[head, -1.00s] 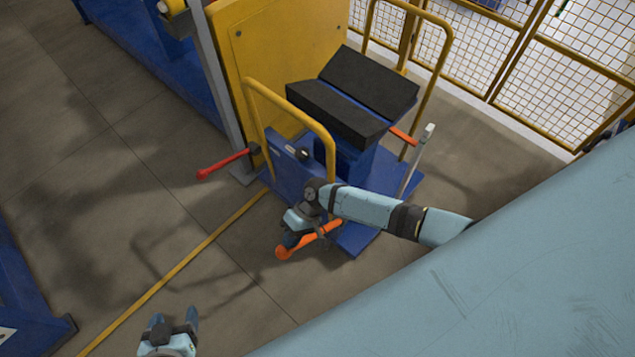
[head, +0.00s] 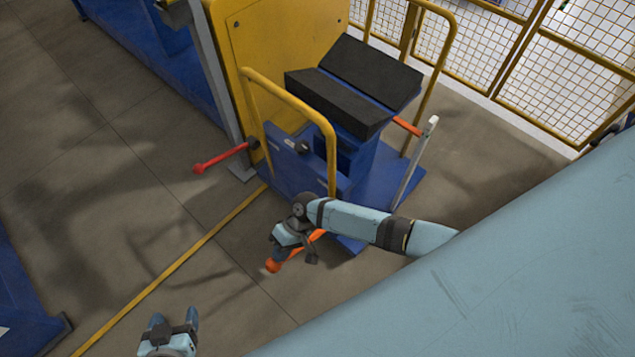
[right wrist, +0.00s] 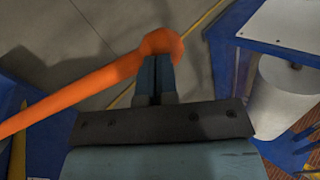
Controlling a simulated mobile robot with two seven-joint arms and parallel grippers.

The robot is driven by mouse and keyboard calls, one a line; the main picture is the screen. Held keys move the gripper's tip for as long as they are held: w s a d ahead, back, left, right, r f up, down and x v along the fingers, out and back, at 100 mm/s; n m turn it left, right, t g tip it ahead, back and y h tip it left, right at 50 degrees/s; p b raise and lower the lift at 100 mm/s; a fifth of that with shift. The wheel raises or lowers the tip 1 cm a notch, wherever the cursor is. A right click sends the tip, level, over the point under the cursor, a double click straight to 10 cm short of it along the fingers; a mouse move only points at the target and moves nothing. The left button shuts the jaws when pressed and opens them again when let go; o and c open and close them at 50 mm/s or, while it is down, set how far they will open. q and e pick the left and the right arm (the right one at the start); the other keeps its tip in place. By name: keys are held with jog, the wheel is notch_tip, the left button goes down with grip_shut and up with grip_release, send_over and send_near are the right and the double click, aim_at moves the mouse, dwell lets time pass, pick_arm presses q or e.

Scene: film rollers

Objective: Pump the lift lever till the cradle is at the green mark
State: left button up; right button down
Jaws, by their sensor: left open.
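The lift cart has a blue base (head: 385,200) and a V-shaped cradle with black pads (head: 330,103). The orange lift lever (head: 272,265) sticks out low at the cart's near side and ends in a round knob. In the right wrist view the lever (right wrist: 90,84) crosses the picture just past my fingertips. My right gripper (head: 284,247) is at the knob end, with its fingers (right wrist: 155,68) close together and seemingly against the lever, not around it. My left gripper (head: 172,325) is open and empty above the floor. I cannot make out a green mark.
A pale upright post (head: 414,165) and an orange pointer (head: 407,126) stand beside the cradle. A red lever (head: 220,159) juts from the yellow panel (head: 285,45). Yellow handrails (head: 290,98) flank the cart. Mesh fencing (head: 560,75) closes the back right. Floor at left is clear.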

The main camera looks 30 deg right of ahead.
jog(key=f+b, duration=0.1)
jog(key=a+f+b, duration=0.1)
jog(key=f+b, duration=0.1)
jog(key=s+a+f+b, duration=0.1)
jog(key=f, duration=0.1)
jog(key=shift+a+f, duration=0.15)
jog(key=shift+a+f+b, duration=0.25)
jog(key=shift+b, duration=0.05)
jog(key=shift+r, duration=0.1)
notch_tip(320, 180, down, 6)
jog(key=a+b, duration=0.1)
jog(key=b, duration=0.4)
jog(key=w+d+r+p, duration=0.1)
jog(key=d+r+p, duration=0.3)
jog(key=r+p, duration=0.3)
jog(key=w+d+r+p, duration=0.1)
jog(key=d+r+p, duration=0.3)
jog(key=r+p, duration=0.4)
notch_tip(320, 180, up, 2)
jog(key=shift+w+r, duration=0.25)
jog(key=shift+p, duration=0.3)
